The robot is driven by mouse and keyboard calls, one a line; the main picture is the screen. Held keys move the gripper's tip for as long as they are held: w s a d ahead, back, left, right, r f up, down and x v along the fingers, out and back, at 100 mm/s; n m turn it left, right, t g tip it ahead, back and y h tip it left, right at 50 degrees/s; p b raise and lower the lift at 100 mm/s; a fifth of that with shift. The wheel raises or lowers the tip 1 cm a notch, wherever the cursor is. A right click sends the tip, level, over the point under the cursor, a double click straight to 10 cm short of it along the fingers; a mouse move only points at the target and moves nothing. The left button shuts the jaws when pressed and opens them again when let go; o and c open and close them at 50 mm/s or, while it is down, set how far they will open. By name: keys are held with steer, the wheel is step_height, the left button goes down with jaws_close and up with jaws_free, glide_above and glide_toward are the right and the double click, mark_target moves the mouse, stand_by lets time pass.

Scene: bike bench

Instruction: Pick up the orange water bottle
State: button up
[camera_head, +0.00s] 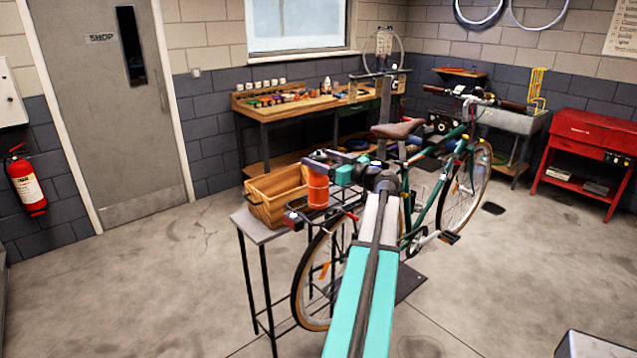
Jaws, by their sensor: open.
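The orange water bottle (318,190) stands upright on a small grey side table (262,231), just right of a wooden crate. My arm reaches in from the bottom of the picture and bends left at its far end. My gripper (318,160) is open, close by the top of the bottle. The fingertips are small and partly hidden here, so I cannot tell whether they touch the bottle or are apart from it.
The wooden crate (278,195) is close on the bottle's left. A small red and black item (294,219) lies at the table's front. A green bicycle (432,195) stands behind and right of my arm. The floor left of the table is clear.

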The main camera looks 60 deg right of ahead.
steer(key=shift+p+x, duration=1.05)
steer(key=shift+x, duration=0.4)
steer(key=shift+p+x, duration=0.3)
steer(key=shift+x, duration=0.7)
steer(key=shift+d, duration=0.1)
jaws_close()
